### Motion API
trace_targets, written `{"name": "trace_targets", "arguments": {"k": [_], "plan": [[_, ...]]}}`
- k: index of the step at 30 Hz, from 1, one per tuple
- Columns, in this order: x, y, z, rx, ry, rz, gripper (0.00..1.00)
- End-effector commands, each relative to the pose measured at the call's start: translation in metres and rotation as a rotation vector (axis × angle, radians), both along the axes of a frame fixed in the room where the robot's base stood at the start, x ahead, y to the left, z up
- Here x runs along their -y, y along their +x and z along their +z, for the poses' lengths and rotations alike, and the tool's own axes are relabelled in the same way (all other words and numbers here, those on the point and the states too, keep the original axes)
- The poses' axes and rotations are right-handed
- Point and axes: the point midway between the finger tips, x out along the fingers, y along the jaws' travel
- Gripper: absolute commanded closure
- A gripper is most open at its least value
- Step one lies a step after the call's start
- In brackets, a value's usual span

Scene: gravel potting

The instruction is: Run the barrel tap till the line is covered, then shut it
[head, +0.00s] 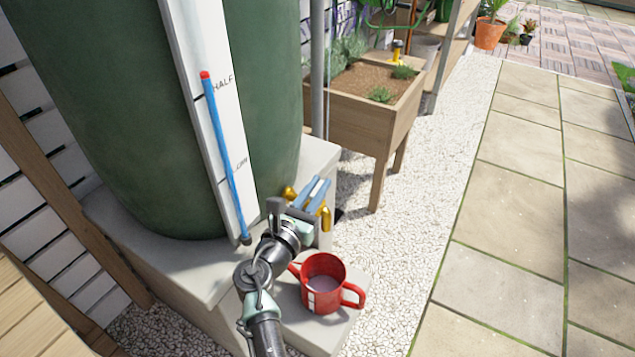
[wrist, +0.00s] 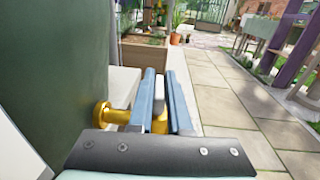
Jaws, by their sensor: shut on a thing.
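The green barrel (head: 255,75) stands on a pale block, and its brass tap (head: 326,218) sticks out low on the right side. My gripper (head: 316,190) is at the tap, its two blue fingers shut on the pale tap lever; the wrist view shows the lever (wrist: 159,92) between the fingers (wrist: 162,82) and brass below and left. A red jug (head: 326,270) stands upright on a lower step beneath the tap, with greyish liquid inside and a white patch on its outside. I cannot make out a line inside it, nor any stream from the spout.
A sight tube (head: 222,150) on the barrel shows blue up to a red float near the HALF mark. A wooden planter (head: 372,125) stands behind the tap. White gravel (head: 400,215) and open paving (head: 515,190) lie to the right.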

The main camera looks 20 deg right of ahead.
Motion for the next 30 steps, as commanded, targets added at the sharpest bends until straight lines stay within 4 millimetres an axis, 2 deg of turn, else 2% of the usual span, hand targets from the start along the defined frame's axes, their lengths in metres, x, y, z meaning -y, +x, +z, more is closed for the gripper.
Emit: {"name": "trace_targets", "arguments": {"k": [12, 30], "plan": [[0.0014, -0.0018, -0.0003, -0.002, 0.001, 0.324, 1.0], [-0.0004, -0.0004, -0.0017, -0.003, -0.002, 0.522, 1.0]]}}
